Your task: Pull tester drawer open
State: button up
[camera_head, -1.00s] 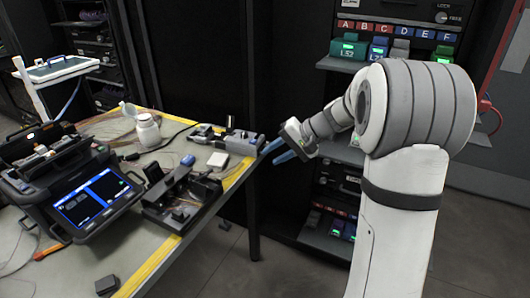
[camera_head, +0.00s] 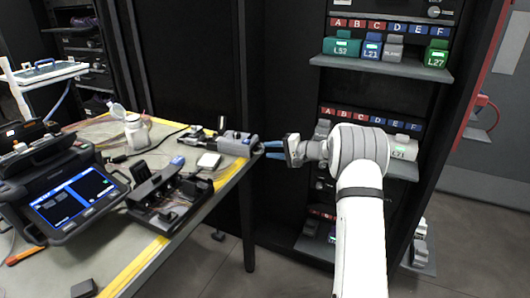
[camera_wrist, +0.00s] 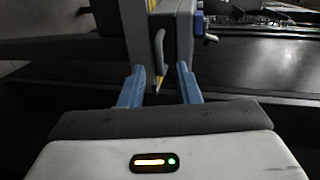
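The tester appears to be the grey box (camera_head: 237,143) at the right edge of the table in the head view. I cannot make out a drawer seam; the drawer looks shut. My gripper (camera_head: 264,150) has blue fingers pointing left at the box. In the wrist view my gripper (camera_wrist: 160,68) is open, its fingertips on either side of the handle's near end. The fingers look apart from the handle, and nothing is held.
The table (camera_head: 145,245) carries a fusion splicer (camera_head: 68,195) with a lit screen, a black fixture (camera_head: 168,195), a white bottle (camera_head: 137,132) and a white block (camera_head: 209,160). A dark rack with lettered shelves (camera_head: 385,66) stands behind my arm.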

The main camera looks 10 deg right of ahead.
jog(key=shift+x, duration=0.95)
jog(key=shift+c, duration=0.3)
grip_shut()
